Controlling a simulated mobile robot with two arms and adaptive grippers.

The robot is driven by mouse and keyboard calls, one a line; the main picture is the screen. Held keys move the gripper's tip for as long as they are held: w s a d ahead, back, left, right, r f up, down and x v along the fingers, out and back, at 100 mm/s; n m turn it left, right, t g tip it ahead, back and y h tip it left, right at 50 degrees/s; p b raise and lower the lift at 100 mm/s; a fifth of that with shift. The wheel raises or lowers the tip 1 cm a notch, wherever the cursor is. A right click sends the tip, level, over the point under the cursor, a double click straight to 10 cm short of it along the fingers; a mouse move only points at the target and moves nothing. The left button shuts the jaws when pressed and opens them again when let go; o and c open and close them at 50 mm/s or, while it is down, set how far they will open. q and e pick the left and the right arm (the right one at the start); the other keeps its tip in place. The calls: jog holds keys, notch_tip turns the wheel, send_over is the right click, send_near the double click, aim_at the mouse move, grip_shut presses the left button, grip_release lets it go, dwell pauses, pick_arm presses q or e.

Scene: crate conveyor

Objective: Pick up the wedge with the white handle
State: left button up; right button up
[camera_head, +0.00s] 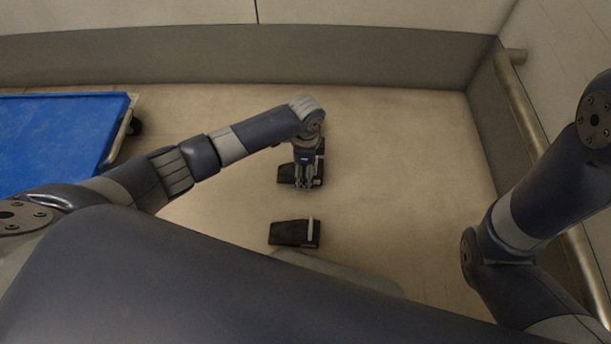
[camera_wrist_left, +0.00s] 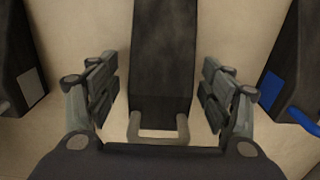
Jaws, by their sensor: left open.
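A black wedge (camera_wrist_left: 163,60) lies on the floor with its pale, off-white looped handle (camera_wrist_left: 158,137) between my left gripper's fingers (camera_wrist_left: 160,98). The fingers are open, one on each side of it, with no visible contact. In the head view my left gripper (camera_head: 304,184) is above this wedge (camera_head: 286,173) and partly hides it. A nearer black wedge (camera_head: 290,233) has a pale handle (camera_head: 311,230); its grey plate shows at the left wrist view's left edge (camera_wrist_left: 31,86). A third wedge (camera_wrist_left: 291,88) has a blue handle (camera_wrist_left: 300,122). My right gripper is out of view.
A blue flat-topped cart (camera_head: 55,135) stands at the left. A wall (camera_head: 300,58) closes the back, and a rail (camera_head: 525,105) runs along the right wall. The floor (camera_head: 410,160) right of the wedges is clear.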

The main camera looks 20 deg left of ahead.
pick_arm(q)
jog(key=shift+c, duration=0.3)
jog(key=c, duration=1.4)
